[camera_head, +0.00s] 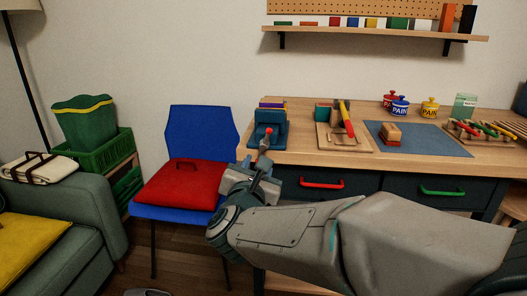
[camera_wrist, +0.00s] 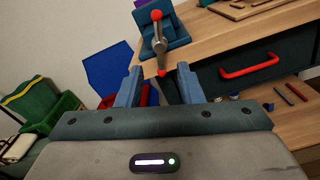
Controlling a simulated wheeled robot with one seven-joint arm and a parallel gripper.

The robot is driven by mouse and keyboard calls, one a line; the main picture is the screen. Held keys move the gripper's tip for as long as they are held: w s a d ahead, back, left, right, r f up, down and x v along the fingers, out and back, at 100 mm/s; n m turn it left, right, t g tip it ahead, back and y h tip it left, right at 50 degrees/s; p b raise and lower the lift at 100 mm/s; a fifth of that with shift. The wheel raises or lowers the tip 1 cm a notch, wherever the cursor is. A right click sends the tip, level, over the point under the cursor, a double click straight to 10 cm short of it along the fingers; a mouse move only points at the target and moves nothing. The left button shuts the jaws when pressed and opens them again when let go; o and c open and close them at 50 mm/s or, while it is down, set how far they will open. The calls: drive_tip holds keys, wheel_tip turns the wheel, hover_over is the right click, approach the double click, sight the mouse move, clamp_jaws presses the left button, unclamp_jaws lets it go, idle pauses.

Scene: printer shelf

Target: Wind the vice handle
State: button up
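The blue vice (camera_head: 269,120) is mounted at the left front corner of the workbench. Its grey handle (camera_head: 265,144) has a red knob at the top and sticks out at the front. In the wrist view the vice (camera_wrist: 178,30) is at the top, and its handle (camera_wrist: 160,42) runs down from one red knob to another. My gripper (camera_wrist: 160,78) is open, with one finger on each side of the lower red knob in the picture. No contact shows, and I cannot tell the depth between them. In the head view my gripper (camera_head: 262,168) is just below the handle.
A blue chair with a red cushion (camera_head: 180,184) stands left of my gripper. The workbench (camera_head: 300,150) has drawers with a red handle (camera_head: 321,184) and a green handle (camera_head: 441,191). Wooden trays, a blue mat (camera_head: 440,144) and paint pots stand on top.

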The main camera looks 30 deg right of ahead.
sight(263, 148)
drive_tip(key=b+x, duration=0.1)
drive_tip(key=x, duration=1)
drive_tip(key=shift+b, duration=0.3)
clamp_jaws()
